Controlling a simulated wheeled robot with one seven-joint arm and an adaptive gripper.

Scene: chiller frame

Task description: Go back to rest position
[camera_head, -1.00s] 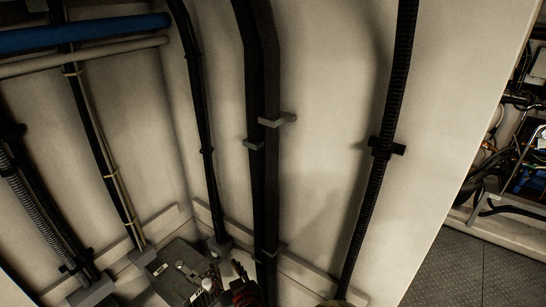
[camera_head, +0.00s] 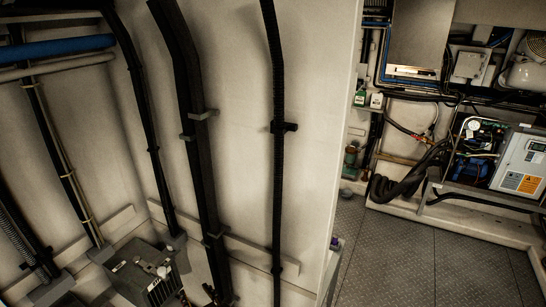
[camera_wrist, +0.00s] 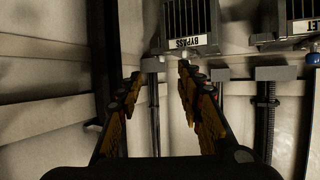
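My gripper (camera_wrist: 159,78) shows in the wrist view with its two yellow and black fingers spread apart. Nothing is held between them. A grey box with a label reading BYPASS (camera_wrist: 188,42) is beyond the fingertips at the top. Dark and grey pipes run behind the fingers along the pale wall. In the head view my gripper cannot be made out clearly; only small dark parts show at the bottom edge.
A second labelled grey box (camera_wrist: 284,20) is at the wrist view's upper right. In the head view, black pipes (camera_head: 278,150) run down a pale wall panel (camera_head: 315,130). A grey box (camera_head: 150,272) sits low. Free metal floor (camera_head: 400,260) lies right, before machinery (camera_head: 520,160).

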